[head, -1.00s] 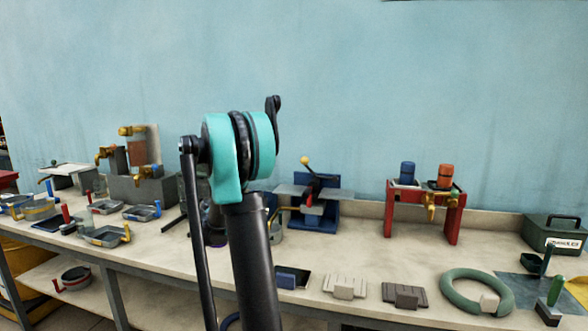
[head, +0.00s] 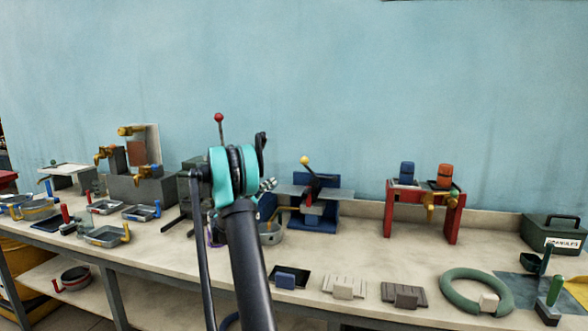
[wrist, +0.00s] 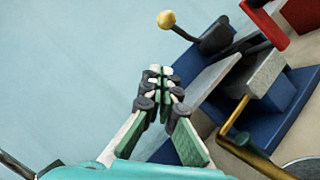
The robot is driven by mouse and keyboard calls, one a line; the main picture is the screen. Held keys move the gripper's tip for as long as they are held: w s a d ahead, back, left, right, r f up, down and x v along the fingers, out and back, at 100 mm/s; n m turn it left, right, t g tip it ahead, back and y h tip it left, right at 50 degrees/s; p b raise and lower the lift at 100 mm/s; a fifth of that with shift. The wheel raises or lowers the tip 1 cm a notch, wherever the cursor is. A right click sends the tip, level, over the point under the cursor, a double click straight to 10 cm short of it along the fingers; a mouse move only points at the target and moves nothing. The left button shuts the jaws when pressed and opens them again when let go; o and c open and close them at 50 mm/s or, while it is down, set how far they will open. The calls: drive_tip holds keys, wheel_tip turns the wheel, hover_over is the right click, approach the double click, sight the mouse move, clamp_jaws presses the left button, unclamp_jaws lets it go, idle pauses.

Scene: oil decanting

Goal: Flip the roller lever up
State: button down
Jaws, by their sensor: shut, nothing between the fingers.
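A blue stand (head: 318,216) on the bench carries grey plates and a dark lever with a yellow ball knob (head: 304,160), which points up and leans left. In the wrist view the yellow knob (wrist: 166,19) and its dark lever (wrist: 212,37) lie beyond my fingertips, apart from them. My gripper (wrist: 160,78) is shut and empty in front of the blue wall. In the head view my gripper (head: 269,184) shows small, left of the blue stand. A second lever with a red ball knob (head: 219,117) stands upright behind my arm, its base mostly hidden. No label tells which is the roller lever.
A metal pot (head: 271,235) stands left of the blue stand. A red stand (head: 425,208) with a blue and an orange canister is to the right. Trays (head: 106,236) and brass taps crowd the left. Bench between the blue and red stands is clear.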

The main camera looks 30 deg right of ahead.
approach(308, 167)
drive_tip(key=w, duration=0.2)
drive_tip(key=w+r, duration=0.1)
drive_tip(key=w+d, duration=0.1)
drive_tip(key=w, duration=0.1)
drive_tip(key=shift+w+r, duration=0.35)
drive_tip(key=shift+w, duration=0.05)
drive_tip(key=shift+s+d+r, duration=1)
drive_tip(key=shift+d+r, duration=0.05)
drive_tip(key=shift+d, duration=0.1)
